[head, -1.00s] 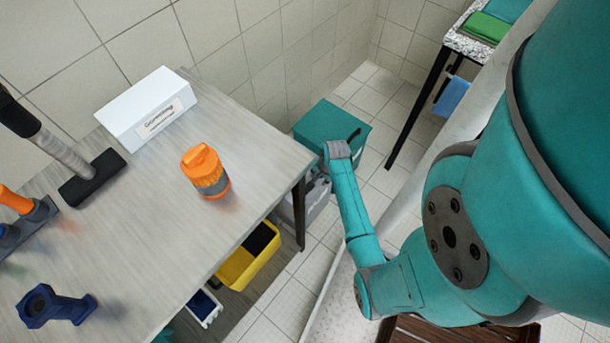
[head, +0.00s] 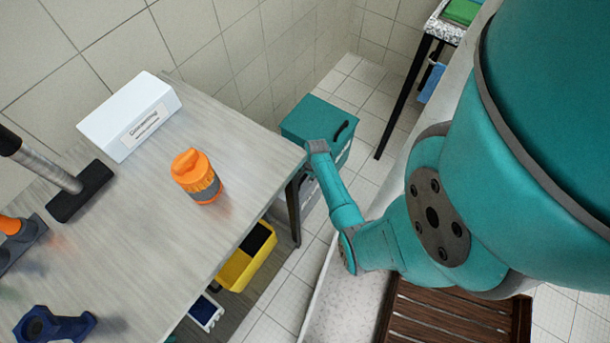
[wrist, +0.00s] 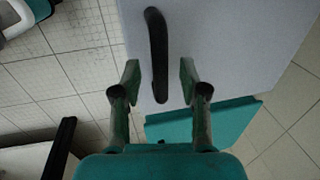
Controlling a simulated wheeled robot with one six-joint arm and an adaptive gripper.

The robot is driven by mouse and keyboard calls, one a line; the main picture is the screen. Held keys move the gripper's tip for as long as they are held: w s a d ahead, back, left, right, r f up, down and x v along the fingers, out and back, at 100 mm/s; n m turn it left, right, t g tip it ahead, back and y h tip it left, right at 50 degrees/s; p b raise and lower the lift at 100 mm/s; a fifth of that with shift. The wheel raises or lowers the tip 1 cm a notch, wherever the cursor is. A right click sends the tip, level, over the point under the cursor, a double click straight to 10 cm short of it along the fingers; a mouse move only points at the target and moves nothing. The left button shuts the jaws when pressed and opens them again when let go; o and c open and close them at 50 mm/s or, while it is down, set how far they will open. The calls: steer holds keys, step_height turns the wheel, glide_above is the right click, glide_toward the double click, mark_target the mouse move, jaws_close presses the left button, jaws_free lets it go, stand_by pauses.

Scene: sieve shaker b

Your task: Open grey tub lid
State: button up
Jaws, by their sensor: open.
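A pale grey panel (wrist: 225,50) with a black bar handle (wrist: 156,50) fills the upper middle of the wrist view; it looks like the grey tub's lid. My gripper (wrist: 160,80) is open, one finger on each side of the handle's lower part, with visible gaps. I cannot tell how close the fingers are in depth. In the head view my wrist hides the gripper and most of what lies beneath it.
A table (head: 235,150) at left holds a white box (head: 110,125), an orange-lidded jar (head: 198,178) and a dark-headed mallet (head: 80,192). A yellow bin (head: 240,265) sits under it. A dark slatted wooden item (head: 440,318) lies near my arm. A teal panel (wrist: 235,115) lies below the grey one.

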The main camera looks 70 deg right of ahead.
steer(key=shift+w+f, duration=0.1)
steer(key=shift+f, duration=0.25)
jaws_close()
